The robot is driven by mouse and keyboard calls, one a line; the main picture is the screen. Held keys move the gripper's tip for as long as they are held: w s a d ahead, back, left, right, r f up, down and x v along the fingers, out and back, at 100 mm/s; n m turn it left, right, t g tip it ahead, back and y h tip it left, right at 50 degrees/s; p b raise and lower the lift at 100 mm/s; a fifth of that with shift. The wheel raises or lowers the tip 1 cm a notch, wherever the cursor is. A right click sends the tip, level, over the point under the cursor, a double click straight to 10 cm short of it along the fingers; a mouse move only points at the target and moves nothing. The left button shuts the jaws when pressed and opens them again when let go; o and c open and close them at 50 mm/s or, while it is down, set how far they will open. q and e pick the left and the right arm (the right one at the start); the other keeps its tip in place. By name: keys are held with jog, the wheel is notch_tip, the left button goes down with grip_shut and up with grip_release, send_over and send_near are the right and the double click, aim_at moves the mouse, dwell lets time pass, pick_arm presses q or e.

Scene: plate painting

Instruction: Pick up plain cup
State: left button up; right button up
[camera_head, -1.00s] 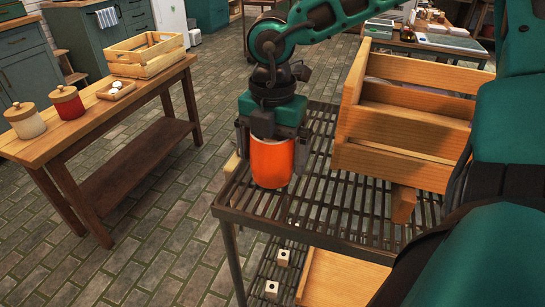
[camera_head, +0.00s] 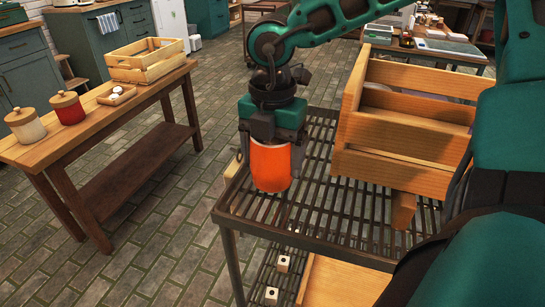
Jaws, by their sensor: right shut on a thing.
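An orange cup (camera_head: 270,168) with a plain surface stands upright at the left end of the slatted metal rack (camera_head: 330,222). My right gripper (camera_head: 271,142) points down over it, shut on the cup with its fingers at the cup's two sides. The gripper body hides the cup's rim. I cannot tell whether the cup's base touches the rack. My left gripper is not in view.
A wooden crate (camera_head: 405,135) stands close to the right of the cup on the rack. A wooden table (camera_head: 110,112) at left holds a red jar (camera_head: 68,108), a white jar (camera_head: 26,125) and a slatted crate (camera_head: 148,60). Small cubes lie on the shelf below.

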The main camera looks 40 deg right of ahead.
pick_arm(q)
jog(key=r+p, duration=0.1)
jog(key=p, duration=0.2)
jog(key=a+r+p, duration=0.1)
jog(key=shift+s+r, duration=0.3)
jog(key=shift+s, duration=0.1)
pick_arm(e)
notch_tip(320, 180, up, 28)
jog(key=shift+f, duration=0.2)
